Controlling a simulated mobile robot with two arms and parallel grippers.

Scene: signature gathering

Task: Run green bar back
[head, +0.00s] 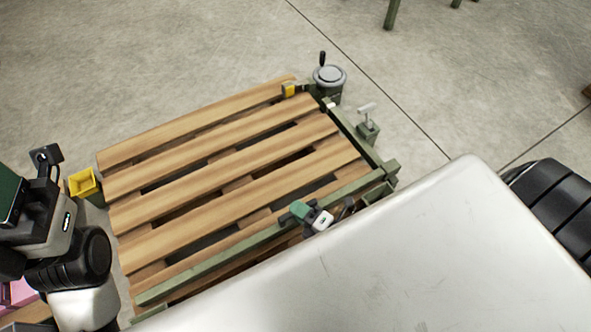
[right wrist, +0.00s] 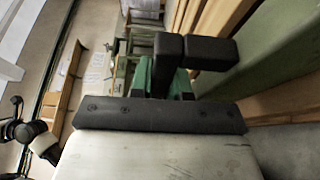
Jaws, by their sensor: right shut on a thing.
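The long green bar (head: 235,247) lies across the near side of the slatted wooden bed (head: 185,205), from lower left to right. My right gripper (head: 292,213) is at this bar, right of its middle, and is shut on it. Part of that gripper and its wrist is hidden behind my white arm link. In the right wrist view the black fingertips (right wrist: 186,52) are beside a wide green beam (right wrist: 280,60); the exact contact is hard to see. My left arm is at the left edge of the head view; its fingers cannot be made out clearly.
A grey handwheel (head: 329,77) with a black knob stands at the bed's far right corner. A green post with a grey handle (head: 368,128) is at the right. A yellow bin (head: 83,184) is at the left.

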